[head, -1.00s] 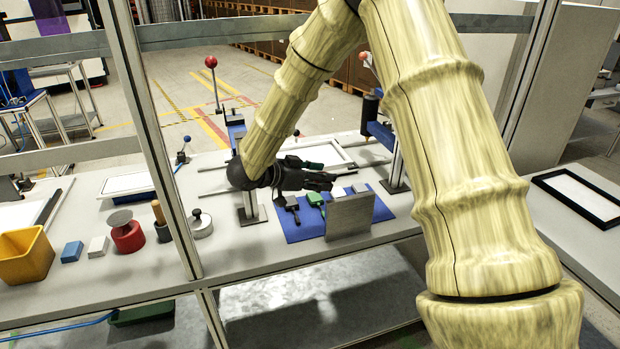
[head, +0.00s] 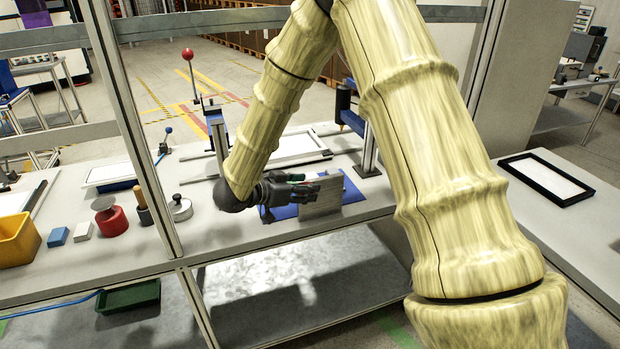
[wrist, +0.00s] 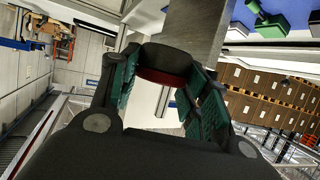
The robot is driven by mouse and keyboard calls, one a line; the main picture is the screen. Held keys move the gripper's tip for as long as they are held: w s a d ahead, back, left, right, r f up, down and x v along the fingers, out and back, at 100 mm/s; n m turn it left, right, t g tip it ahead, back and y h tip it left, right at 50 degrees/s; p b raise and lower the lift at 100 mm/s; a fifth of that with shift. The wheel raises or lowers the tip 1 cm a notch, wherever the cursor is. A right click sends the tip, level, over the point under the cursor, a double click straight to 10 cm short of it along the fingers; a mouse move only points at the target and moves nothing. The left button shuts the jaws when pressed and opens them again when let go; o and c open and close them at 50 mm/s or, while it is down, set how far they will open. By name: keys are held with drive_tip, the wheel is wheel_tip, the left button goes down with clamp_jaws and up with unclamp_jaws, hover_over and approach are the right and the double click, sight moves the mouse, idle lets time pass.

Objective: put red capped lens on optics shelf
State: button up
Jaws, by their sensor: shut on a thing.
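In the wrist view, my gripper (wrist: 160,88) has its teal finger pads on both sides of a dark round piece with a red rim (wrist: 165,75), which looks like the red capped lens. It is shut on this piece. In the head view, my gripper (head: 305,187) is at an upright grey metal plate (head: 322,196) at the front of a blue mat (head: 352,190); the held piece cannot be made out there. The grey plate also shows just beyond the held piece in the wrist view (wrist: 197,28). I cannot tell which surface is the optics shelf.
A red pot (head: 112,220), a round metal weight (head: 180,208), blue and white blocks and a yellow bin (head: 18,240) stand on the bench at left. A frame post (head: 135,130) rises at the bench front. A black-framed tray (head: 547,180) lies at right.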

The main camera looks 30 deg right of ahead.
drive_tip(key=s+a+f+n+t+y, duration=0.3)
drive_tip(key=a+f+n+t+y, duration=0.1)
drive_tip(key=a+f, duration=0.3)
drive_tip(key=s+a+f+n+t+y, duration=0.3)
drive_tip(key=a+f+n, duration=0.4)
drive_tip(key=f, duration=0.4)
drive_tip(key=s+a+f+n+t+y, duration=0.4)
drive_tip(key=s+a+f+n+y, duration=0.1)
drive_tip(key=a+f, duration=0.4)
drive_tip(key=shift+f+t+y, duration=0.15)
drive_tip(key=shift+t+y, duration=0.15)
drive_tip(key=shift+y, duration=0.4)
drive_tip(key=shift+s+f, duration=0.2)
drive_tip(key=shift+f, duration=0.05)
drive_tip(key=shift+w+d+r, duration=0.1)
drive_tip(key=shift+w+r, duration=0.05)
